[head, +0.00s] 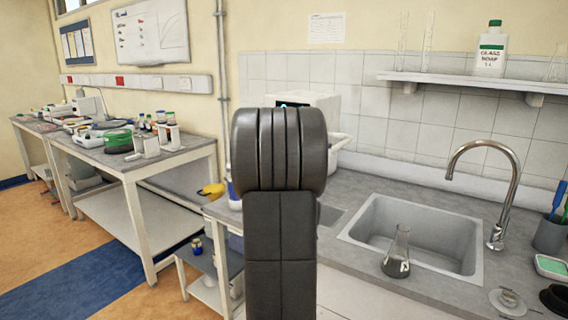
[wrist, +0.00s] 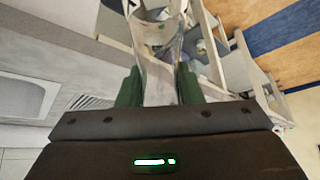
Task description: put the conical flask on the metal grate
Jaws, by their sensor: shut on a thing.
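In the wrist view my gripper (wrist: 158,90) is shut on a clear glass vessel, seemingly the conical flask (wrist: 158,45); its wider part extends away from the green fingers. In the head view my arm hides the gripper and this glass. A small ridged metal grate (wrist: 92,102) lies beside the sink in the wrist view, to the left of the gripper. In the head view it seems to be the grey patch (head: 330,214) left of the sink, partly behind my arm. The held glass is apart from the grate.
The sink (head: 365,210) has a tall curved tap (head: 512,190). A white box-like device (head: 322,103) stands behind my arm. A side bench (head: 85,150) holds lab items at the left.

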